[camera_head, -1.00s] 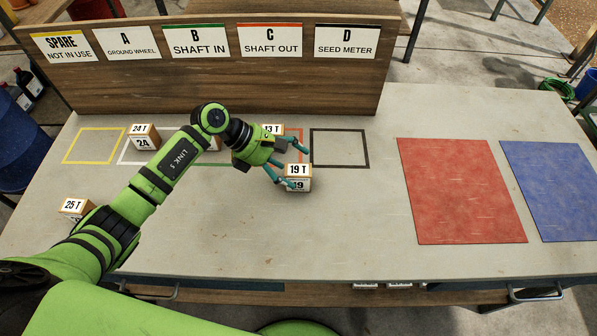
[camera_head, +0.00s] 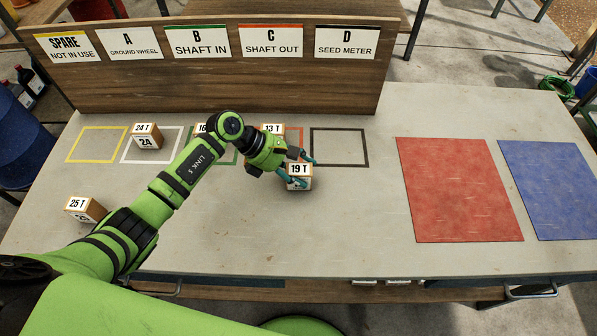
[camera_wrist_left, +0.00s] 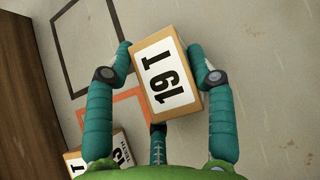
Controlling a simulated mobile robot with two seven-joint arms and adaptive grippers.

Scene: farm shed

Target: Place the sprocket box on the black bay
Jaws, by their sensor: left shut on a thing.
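The sprocket box marked 19 T (camera_head: 299,170) is in my left gripper (camera_head: 304,172), in front of the red and black bays in the head view. In the left wrist view the box (camera_wrist_left: 165,78) sits between the teal fingers (camera_wrist_left: 166,65), which are shut on its sides. Whether the box touches the table is hard to tell. The black bay (camera_head: 367,147) is an empty outlined rectangle at the right end of the bay row, behind and right of the box. It also shows in the left wrist view (camera_wrist_left: 59,64). My right gripper is not in view.
Boxes 24 T (camera_head: 146,137), 16 (camera_head: 200,128) and 13 T (camera_head: 272,128) stand in the bay row, partly behind my arm. Box 25 T (camera_head: 84,209) stands front left. A wooden sign board (camera_head: 205,80) rises behind the bays. Red (camera_head: 460,190) and blue (camera_head: 555,190) mats lie right.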

